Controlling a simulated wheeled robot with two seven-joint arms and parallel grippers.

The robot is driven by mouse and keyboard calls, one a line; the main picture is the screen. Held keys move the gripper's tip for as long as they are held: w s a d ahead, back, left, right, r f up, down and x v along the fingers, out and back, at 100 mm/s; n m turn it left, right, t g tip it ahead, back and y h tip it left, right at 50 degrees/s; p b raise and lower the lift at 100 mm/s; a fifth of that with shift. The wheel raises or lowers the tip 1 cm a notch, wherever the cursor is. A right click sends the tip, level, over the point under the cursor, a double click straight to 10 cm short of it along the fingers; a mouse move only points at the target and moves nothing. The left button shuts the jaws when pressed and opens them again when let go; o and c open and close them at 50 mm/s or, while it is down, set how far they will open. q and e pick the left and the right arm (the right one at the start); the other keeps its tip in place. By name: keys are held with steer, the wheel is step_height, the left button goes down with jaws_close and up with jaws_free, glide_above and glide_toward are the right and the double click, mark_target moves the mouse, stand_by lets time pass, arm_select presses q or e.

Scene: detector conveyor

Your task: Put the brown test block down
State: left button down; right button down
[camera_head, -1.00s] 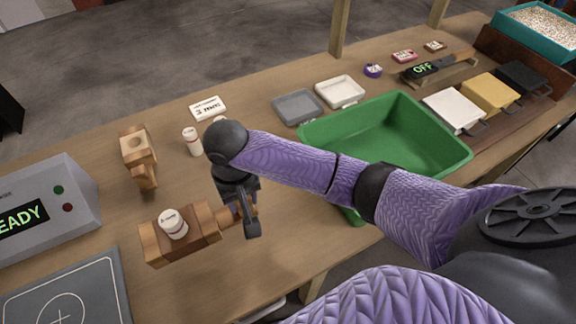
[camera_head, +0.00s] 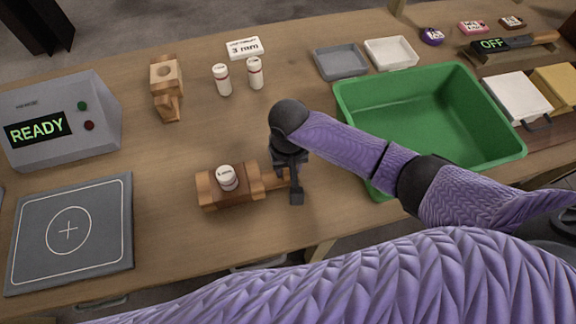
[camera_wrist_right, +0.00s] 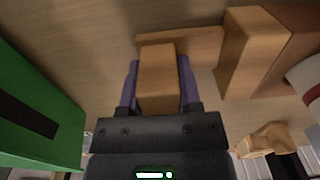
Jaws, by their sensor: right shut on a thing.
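The brown test block (camera_head: 208,190) is a dark and light wooden block with a handle, and a white capped vial (camera_head: 228,178) stands upright in its top. My right gripper (camera_head: 288,184) is shut on the handle at the block's right end. The wrist view shows the handle (camera_wrist_right: 158,75) between the two fingers, with the block (camera_wrist_right: 245,55) to the right. The block looks level, at or close above the wooden table (camera_head: 160,235); I cannot tell if it touches. My left gripper is not in view.
A grey pad with a circle (camera_head: 100,265) lies left of the block, below the READY box (camera_head: 70,110). Another wooden block (camera_head: 167,85) and two vials (camera_head: 222,80) stand behind. A green bin (camera_head: 425,115) is at right. Bare table surrounds the block.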

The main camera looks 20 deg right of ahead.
steer(key=shift+c, duration=1.4)
jaws_free()
step_height(320, 180, up, 11)
steer(key=p, duration=0.4)
steer(key=shift+r, duration=0.6)
